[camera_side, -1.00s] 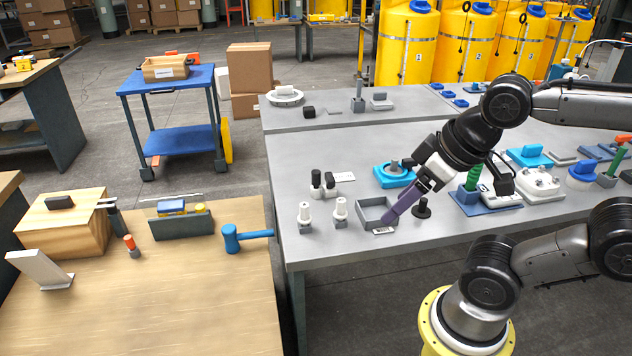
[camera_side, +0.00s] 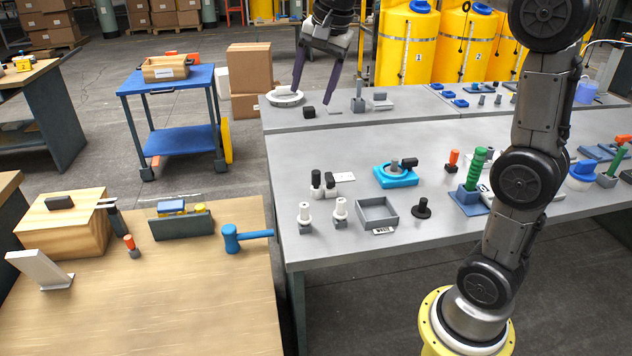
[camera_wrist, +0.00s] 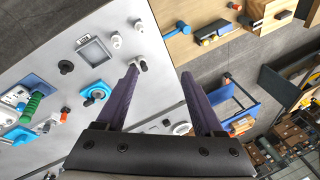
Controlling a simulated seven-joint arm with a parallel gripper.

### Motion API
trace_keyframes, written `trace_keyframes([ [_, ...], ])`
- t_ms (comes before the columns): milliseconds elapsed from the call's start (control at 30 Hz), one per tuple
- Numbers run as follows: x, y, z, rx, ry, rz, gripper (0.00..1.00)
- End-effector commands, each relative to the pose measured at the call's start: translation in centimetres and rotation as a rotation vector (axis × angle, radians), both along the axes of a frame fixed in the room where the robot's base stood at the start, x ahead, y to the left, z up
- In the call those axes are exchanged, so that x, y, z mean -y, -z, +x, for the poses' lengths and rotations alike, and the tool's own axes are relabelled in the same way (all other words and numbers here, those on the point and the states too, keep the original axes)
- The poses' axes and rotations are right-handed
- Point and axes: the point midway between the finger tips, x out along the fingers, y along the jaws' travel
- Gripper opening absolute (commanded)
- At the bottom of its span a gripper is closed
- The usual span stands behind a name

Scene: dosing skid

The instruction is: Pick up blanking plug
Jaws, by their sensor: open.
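No part is plainly marked as the blanking plug. A black round knob-like piece with a flange (camera_side: 421,208) stands upright on the grey bench, right of a square grey tray (camera_side: 377,216), and may be it; it also shows in the wrist view (camera_wrist: 66,66). My gripper (camera_side: 314,92) is open and empty, fingers pointing down, raised near the back shelf, well away from that piece. The fingers also show in the wrist view (camera_wrist: 160,73).
Two white fittings (camera_side: 305,217) stand left of the tray, with dark-topped fittings (camera_side: 323,184) behind them. A blue-based valve (camera_side: 396,174) and a green-handled part (camera_side: 474,170) stand to the right. A white ring (camera_side: 285,98) lies at the back left. The bench's middle has free room.

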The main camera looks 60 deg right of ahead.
Motion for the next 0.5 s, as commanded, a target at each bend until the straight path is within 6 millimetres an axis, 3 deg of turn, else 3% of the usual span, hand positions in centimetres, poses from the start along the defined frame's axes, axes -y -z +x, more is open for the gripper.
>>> trace_keyframes([
  [33,1.5,0.9,1.9,-0.022,0.056,0.017,0.69],
  [200,6.3,4.6,7.0,-0.084,0.228,0.064,0.69],
  [333,10.4,8.8,9.9,-0.138,0.333,0.093,0.69],
  [500,15.3,15.2,11.8,-0.212,0.41,0.118,0.69],
])
